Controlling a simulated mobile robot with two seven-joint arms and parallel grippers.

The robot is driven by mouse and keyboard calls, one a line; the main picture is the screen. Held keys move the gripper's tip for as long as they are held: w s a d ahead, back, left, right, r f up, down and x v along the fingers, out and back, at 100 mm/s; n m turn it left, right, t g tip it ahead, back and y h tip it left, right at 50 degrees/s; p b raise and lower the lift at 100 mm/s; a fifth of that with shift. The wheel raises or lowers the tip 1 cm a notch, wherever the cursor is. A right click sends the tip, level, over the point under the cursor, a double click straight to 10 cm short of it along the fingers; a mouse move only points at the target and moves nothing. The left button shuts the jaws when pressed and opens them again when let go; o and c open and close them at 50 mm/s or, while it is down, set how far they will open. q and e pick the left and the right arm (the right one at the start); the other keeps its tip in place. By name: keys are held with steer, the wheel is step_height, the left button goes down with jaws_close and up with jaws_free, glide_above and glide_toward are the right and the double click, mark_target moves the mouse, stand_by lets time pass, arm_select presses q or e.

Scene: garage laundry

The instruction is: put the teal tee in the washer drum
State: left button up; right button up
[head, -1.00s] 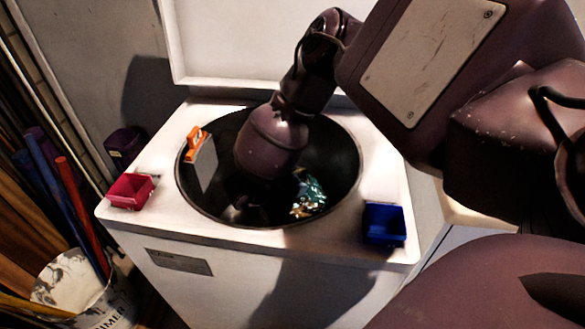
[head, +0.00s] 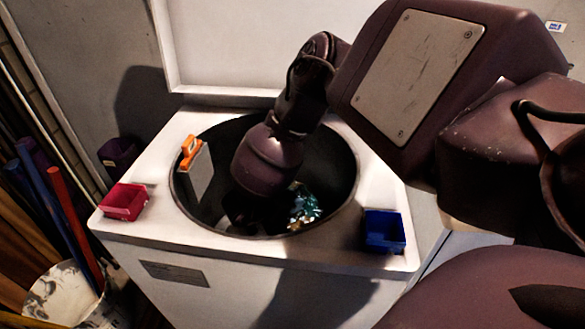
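The white top-loading washer (head: 255,262) stands open, its lid raised behind it. Its round dark drum (head: 338,168) faces up. A crumpled teal cloth with light patches, which looks like the teal tee (head: 304,207), lies inside the drum toward the near right. My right arm reaches down into the drum. My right gripper (head: 243,214) is a dark shape low in the drum, left of the tee; its fingers are lost in shadow, so I cannot tell whether they are open or touch the cloth. My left gripper is out of view.
A red bin (head: 124,201) sits on the washer's left corner and a blue bin (head: 384,231) on its right. An orange-topped grey item (head: 196,167) hangs at the drum's left rim. A white bucket (head: 62,294) and poles stand at left.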

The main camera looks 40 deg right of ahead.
steer(key=o, duration=0.4)
steer(key=shift+r, duration=0.6)
steer(key=p+v, duration=0.1)
steer(key=v, duration=0.5)
steer(key=shift+a+r, duration=0.15)
steer(key=shift+r, duration=0.1)
steer(key=shift+a+r, duration=0.15)
steer(key=shift+a, duration=0.4)
